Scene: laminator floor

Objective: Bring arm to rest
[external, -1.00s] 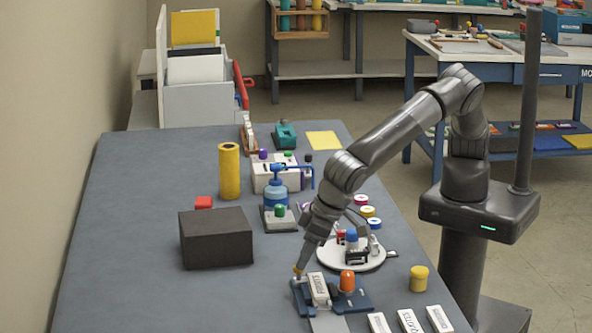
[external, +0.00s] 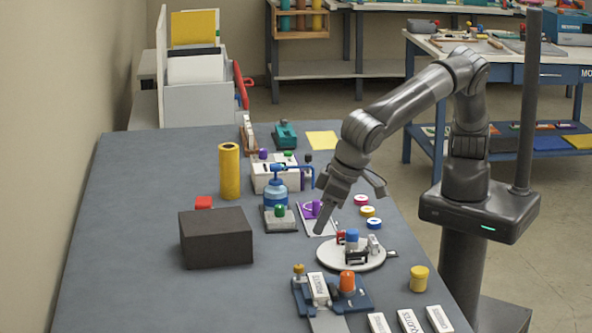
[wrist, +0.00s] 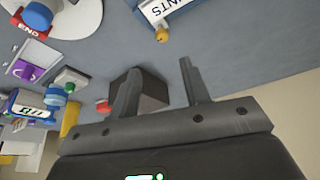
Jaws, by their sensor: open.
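My gripper (external: 351,196) is open and empty above the table, just behind the round white turntable. In the wrist view my gripper (wrist: 158,90) shows two spread fingers with nothing between them but the table and part of a dark block. The blue laminator-like device (external: 331,295) with a white label block, an orange knob and a small yellow knob stands at the front of the table. Its labelled block also shows at the top of the wrist view (wrist: 172,10). My gripper is apart from it.
The round white turntable (external: 372,259) bears small blue, red and black parts. A dark block (external: 216,238) and a yellow cylinder (external: 229,171) stand to the left. A yellow pot (external: 419,278) and white labelled blocks (external: 411,321) lie front right. The left table area is clear.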

